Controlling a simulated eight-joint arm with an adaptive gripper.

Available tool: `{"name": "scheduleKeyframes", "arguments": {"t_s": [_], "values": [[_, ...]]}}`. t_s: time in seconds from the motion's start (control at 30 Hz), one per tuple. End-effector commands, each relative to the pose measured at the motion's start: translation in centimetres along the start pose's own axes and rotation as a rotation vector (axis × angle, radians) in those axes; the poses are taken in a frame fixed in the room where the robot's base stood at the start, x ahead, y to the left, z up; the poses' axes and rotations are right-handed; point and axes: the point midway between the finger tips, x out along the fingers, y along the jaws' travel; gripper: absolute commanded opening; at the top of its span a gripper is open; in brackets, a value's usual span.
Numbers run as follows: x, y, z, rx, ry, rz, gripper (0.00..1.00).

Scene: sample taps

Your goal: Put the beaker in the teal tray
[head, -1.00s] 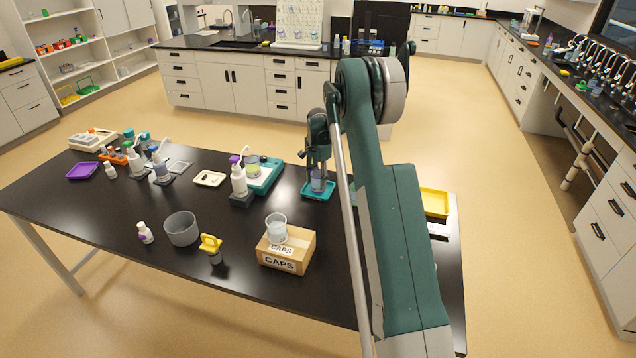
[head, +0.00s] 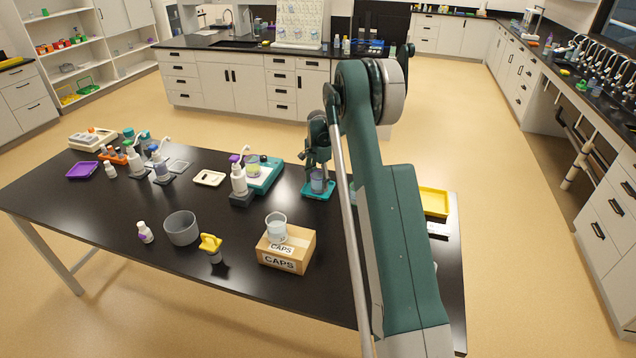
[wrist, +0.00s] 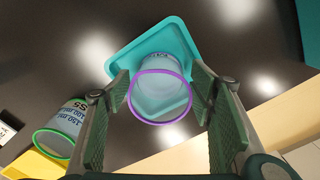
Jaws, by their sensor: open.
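The teal tray (head: 318,194) lies near the far edge of the black table, and it shows under my gripper in the wrist view (wrist: 122,68). A clear beaker with a purple rim (wrist: 160,97) stands upright inside the tray; it appears bluish in the head view (head: 318,181). My gripper (wrist: 160,88) is open, with one finger on each side of this beaker, pointing down over the tray. The left finger is close to the rim; I cannot tell whether it touches.
A green-rimmed beaker (wrist: 62,127) is left of my gripper in the wrist view, by a yellow edge. Another beaker (head: 276,228) sits on the CAPS box (head: 287,252). A teal-based device (head: 265,176) stands left of the tray. A yellow tray (head: 434,203) is to the right.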

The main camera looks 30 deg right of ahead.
Motion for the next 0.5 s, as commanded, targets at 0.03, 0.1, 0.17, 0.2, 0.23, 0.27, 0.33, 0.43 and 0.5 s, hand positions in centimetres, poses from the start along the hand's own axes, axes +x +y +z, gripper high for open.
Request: {"name": "scheduleKeyframes", "arguments": {"t_s": [0.03, 0.1, 0.17, 0.2, 0.23, 0.27, 0.33, 0.43, 0.5], "values": [[0.0, 0.0, 0.0, 0.0, 0.0, 0.0, 0.54], [-0.1, 0.0, 0.0, 0.0, 0.0, 0.0, 0.54], [-0.2, 0.0, 0.0, 0.0, 0.0, 0.0, 0.54], [-0.3, 0.0, 0.0, 0.0, 0.0, 0.0, 0.54], [-0.4, 0.0, 0.0, 0.0, 0.0, 0.0, 0.54], [-0.6, 0.0, 0.0, 0.0, 0.0, 0.0, 0.54], [-1.2, 0.0, 0.0, 0.0, 0.0, 0.0, 0.54], [-2.3, 0.0, 0.0, 0.0, 0.0, 0.0, 0.54], [-3.3, 0.0, 0.0, 0.0, 0.0, 0.0, 0.54]]}}
